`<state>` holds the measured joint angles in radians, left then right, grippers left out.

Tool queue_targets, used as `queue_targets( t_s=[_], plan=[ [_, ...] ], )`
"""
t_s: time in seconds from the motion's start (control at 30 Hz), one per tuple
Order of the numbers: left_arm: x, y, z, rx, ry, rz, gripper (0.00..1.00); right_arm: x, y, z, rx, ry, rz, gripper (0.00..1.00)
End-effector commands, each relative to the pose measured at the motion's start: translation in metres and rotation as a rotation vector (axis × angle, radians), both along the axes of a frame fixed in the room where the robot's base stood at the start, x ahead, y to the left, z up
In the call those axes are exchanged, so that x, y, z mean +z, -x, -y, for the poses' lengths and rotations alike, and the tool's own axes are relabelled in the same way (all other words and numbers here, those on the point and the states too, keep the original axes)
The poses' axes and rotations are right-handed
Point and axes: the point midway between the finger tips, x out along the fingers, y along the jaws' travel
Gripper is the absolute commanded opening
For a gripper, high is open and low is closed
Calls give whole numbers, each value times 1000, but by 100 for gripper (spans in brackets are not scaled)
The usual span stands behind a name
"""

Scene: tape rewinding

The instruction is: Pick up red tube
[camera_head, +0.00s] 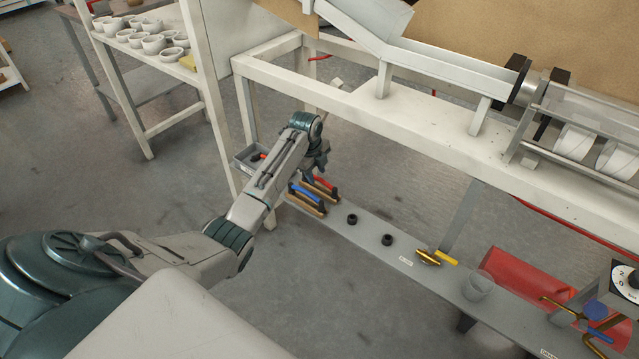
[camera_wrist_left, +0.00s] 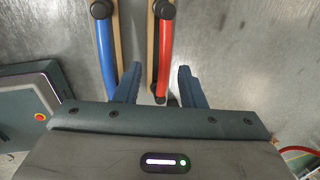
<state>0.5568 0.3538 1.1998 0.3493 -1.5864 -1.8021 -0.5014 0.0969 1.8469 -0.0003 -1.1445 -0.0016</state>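The red tube (camera_head: 325,184) lies on a wooden holder at the far left end of the grey shelf, beside a blue tube (camera_head: 305,195). In the left wrist view the red tube (camera_wrist_left: 166,50) runs up and down and its lower end appears between the two fingers. My left gripper (camera_head: 318,168) is just above and behind the tubes in the head view, partly hidden by its own arm. In the wrist view the left gripper (camera_wrist_left: 159,72) is open and empty, with gaps on both sides of the tube. Contact is not visible. My right gripper is not in view.
A grey bin (camera_head: 247,160) is left of the tubes. Two black rings (camera_head: 387,240) and a brass piece (camera_head: 428,257) sit further right on the grey shelf (camera_head: 405,262). The white bench frame (camera_head: 365,113) stands close behind the arm.

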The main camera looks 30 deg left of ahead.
Motion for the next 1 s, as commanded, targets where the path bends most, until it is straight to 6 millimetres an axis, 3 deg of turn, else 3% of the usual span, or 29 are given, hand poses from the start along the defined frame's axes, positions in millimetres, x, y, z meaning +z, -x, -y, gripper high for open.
queue_targets(
  t_s=[0.3,0.57,0.77,1.0],
  plan=[
    [-40,-13,9,0,1,-2,36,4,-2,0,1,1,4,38],
    [-43,-13,9,0,1,0,36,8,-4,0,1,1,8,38],
    [-43,-13,9,0,1,0,1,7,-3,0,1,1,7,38],
    [-43,-13,9,0,1,0,0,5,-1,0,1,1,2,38]
  ],
)
